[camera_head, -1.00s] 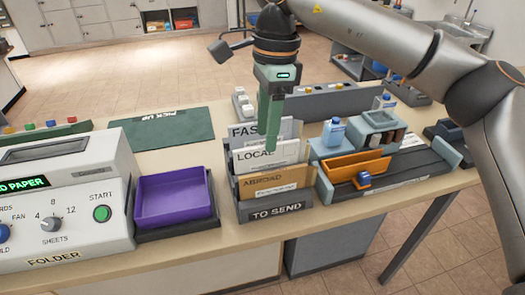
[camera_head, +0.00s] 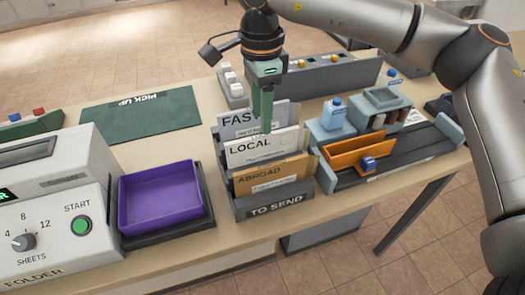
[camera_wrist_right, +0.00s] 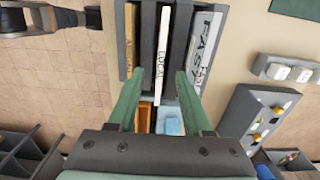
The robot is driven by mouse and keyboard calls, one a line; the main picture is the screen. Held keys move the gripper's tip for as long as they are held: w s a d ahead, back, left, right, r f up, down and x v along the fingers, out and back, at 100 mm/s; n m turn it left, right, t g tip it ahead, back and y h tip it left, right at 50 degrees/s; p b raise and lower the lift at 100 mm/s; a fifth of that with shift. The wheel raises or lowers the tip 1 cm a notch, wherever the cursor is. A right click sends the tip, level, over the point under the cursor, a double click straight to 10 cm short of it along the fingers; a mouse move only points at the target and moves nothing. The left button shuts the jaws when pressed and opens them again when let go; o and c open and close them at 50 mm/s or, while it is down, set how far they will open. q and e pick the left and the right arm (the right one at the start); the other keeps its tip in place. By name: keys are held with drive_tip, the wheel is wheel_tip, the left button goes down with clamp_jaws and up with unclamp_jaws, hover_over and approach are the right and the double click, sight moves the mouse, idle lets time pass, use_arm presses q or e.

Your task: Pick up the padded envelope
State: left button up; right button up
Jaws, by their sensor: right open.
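A dark grey sorter marked TO SEND (camera_head: 240,207) stands on the table and holds envelopes upright in labelled slots. A white envelope (camera_head: 245,151) is in the LOCAL slot, and a brown one (camera_head: 248,183) is in the ABROAD slot in front. A grey-white envelope (camera_head: 229,119) is in the FAST slot behind. I cannot tell for certain which is padded. My right gripper (camera_head: 262,122) points down at the LOCAL slot, open and empty. In the right wrist view its green fingers (camera_wrist_right: 158,82) stand either side of the white envelope's top edge (camera_wrist_right: 163,50). My left gripper is not in view.
A purple tray (camera_head: 160,197) and a folder machine (camera_head: 50,205) stand to the left. A green PICK UP mat (camera_head: 140,112) lies clear at the back left.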

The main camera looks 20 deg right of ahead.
hover_over(263, 153)
drive_tip(key=f, duration=0.5)
drive_tip(key=shift+w+p, duration=0.3)
drive_tip(key=shift+w, duration=0.05)
clamp_jaws()
idle(0.9)
